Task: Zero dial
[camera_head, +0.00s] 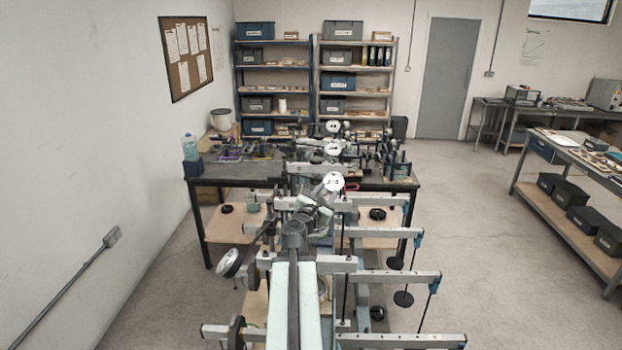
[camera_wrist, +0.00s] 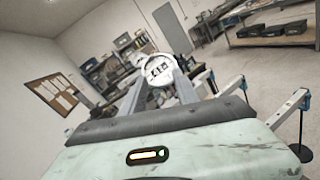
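Three white round dials with dark marks stand in a row in the head view: a near dial (camera_head: 333,183), a middle dial (camera_head: 333,149) and a far dial (camera_head: 333,126). My gripper (camera_head: 322,208) is just in front of and below the near dial in that picture. In the wrist view one white dial (camera_wrist: 160,70) shows beyond the gripper, between and above two grey finger-like bars. Whether the gripper touches anything is not clear, and its opening cannot be made out.
Several lever frames with long grey beams (camera_head: 395,277) and hanging black weights (camera_head: 403,298) line my right side. A dark workbench (camera_head: 255,172) stands ahead, with a water bottle (camera_head: 190,147) at its left corner. The floor (camera_head: 470,220) to the right is clear.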

